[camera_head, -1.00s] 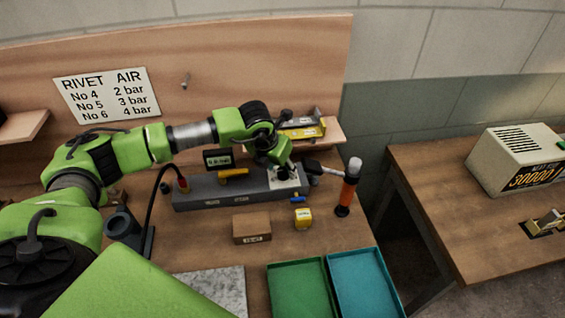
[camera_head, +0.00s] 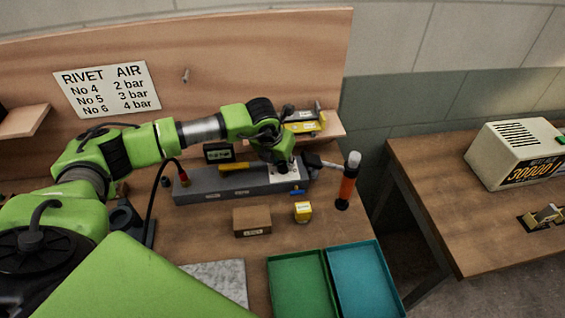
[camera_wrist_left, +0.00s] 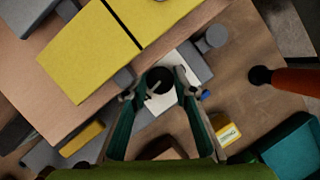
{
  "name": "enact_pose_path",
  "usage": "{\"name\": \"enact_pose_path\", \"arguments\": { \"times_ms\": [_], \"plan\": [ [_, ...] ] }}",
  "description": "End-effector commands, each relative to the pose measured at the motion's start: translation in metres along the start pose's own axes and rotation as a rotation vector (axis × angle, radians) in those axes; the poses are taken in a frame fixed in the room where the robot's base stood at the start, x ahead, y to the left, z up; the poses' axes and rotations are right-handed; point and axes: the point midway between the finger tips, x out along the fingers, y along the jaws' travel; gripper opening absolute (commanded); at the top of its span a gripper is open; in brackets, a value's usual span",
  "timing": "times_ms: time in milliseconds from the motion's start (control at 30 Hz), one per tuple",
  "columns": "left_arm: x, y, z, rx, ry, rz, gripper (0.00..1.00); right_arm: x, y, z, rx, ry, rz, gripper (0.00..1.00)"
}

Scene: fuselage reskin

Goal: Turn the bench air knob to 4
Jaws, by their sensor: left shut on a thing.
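The air knob (camera_wrist_left: 160,80) is a dark round knob on a white dial plate (camera_wrist_left: 156,127). In the head view the dial plate (camera_head: 287,178) sits at the right end of a long grey block (camera_head: 215,190) on the bench. My left gripper (camera_wrist_left: 162,92) is over the plate, its two fingers on either side of the knob and shut on it. In the head view the left gripper (camera_head: 283,165) points down and covers the knob. The dial marks and the knob's setting cannot be read. My right gripper is not in view.
A sign (camera_head: 107,90) lists rivet numbers with 2, 3 and 4 bar. An orange-handled tool (camera_head: 346,183) stands right of the block. A brown box (camera_head: 252,221), a yellow box (camera_head: 303,211), a green tray (camera_head: 297,285) and a teal tray (camera_head: 365,285) lie in front.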

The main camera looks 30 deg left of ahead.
Motion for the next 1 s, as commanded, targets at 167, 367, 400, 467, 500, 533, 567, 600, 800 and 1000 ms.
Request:
{"name": "enact_pose_path", "arguments": {
  "times_ms": [167, 367, 400, 467, 500, 533, 567, 600, 800, 1000],
  "plan": [
    [0.002, -0.001, 0.000, -0.066, -0.004, 0.027, 0.04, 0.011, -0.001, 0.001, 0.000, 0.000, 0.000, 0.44],
    [0.000, 0.000, 0.000, -0.071, -0.004, 0.029, 0.04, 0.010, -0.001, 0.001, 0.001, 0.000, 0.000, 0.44],
    [0.000, 0.000, 0.000, -0.070, -0.003, 0.029, 0.04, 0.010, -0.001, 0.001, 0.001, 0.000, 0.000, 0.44],
    [0.000, 0.000, 0.000, -0.070, -0.003, 0.029, 0.36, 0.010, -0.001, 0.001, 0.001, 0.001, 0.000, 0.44],
    [0.000, 0.000, 0.000, -0.070, -0.003, 0.029, 0.43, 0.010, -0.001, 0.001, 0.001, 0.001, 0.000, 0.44],
    [0.000, 0.000, 0.000, -0.070, -0.003, 0.029, 0.43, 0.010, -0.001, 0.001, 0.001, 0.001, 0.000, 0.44],
    [0.000, 0.000, 0.000, -0.070, -0.003, 0.029, 0.43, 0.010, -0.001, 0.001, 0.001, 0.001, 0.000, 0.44],
    [0.000, 0.000, 0.000, -0.070, -0.003, 0.029, 0.43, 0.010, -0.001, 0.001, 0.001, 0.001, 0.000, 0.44],
    [0.000, 0.000, 0.000, -0.070, -0.003, 0.029, 0.43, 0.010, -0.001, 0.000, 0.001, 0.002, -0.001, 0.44],
    [-0.016, 0.000, 0.001, -0.070, -0.005, 0.028, 0.43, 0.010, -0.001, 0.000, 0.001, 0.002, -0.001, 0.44]
  ]
}}
